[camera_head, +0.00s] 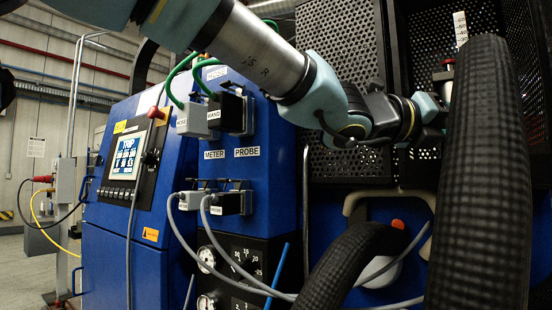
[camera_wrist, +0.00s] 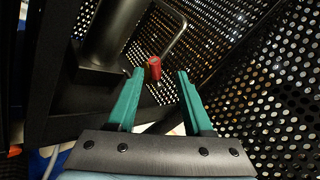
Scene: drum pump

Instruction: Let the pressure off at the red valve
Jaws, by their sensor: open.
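A small red cylindrical piece (camera_wrist: 154,68), apparently the red valve's grip, shows in the wrist view near a bent metal rod (camera_wrist: 175,38). My gripper (camera_wrist: 160,74) has two green fingers spread apart, with the red piece appearing in the gap at their tips. I cannot tell how far beyond the tips it is; no contact shows. In the head view a small red part (camera_head: 448,63) shows just above the end of my arm, left of the thick black hose. My fingers are hidden there behind the hose.
Black perforated panels (camera_wrist: 275,85) stand close on the right in the wrist view. A dark upright post (camera_wrist: 112,35) is on the left. In the head view a thick black hose (camera_head: 485,190) rises beside my wrist. The blue cabinet (camera_head: 120,260) has several cables and plugs.

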